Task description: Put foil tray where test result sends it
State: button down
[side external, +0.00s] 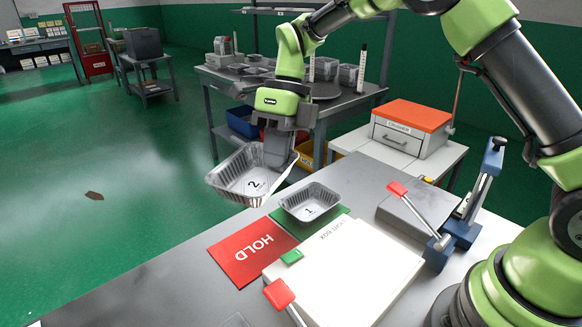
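A foil tray marked 2 (240,184) is held in the air, tilted, to the left of the bench's far edge. My gripper (277,158) is shut on its right-hand wall, and the tray partly hides the fingertips. A second foil tray, marked 1 (310,210), sits upright on a green mat (338,212), which it partly covers. A red mat lettered HOLD (246,255) lies flat and empty beside the green mat, nearer the camera.
A white light box (350,270) with a green button and a red-handled lever (280,294) fills the front. Behind it stand a grey plate, another red-handled lever (415,207) and a blue-based stand (470,217). An orange-topped drawer box (405,130) stands behind.

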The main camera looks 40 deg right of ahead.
aim_at(274, 239)
jog(key=f+m, duration=0.1)
jog(key=f, duration=0.5)
jog(key=w+d+f+m+t, duration=0.1)
jog(key=f+m, duration=0.1)
jog(key=f, duration=0.4)
jog(key=w+f+m, duration=0.1)
jog(key=f, duration=0.5)
jog(key=shift+w+d+t+y, duration=0.2)
jog(key=shift+w+t+y, duration=0.05)
jog(key=shift+t+y, duration=0.05)
jog(key=shift+f, duration=0.15)
dwell(0.6)
jog(key=c, duration=1.3)
grip_release()
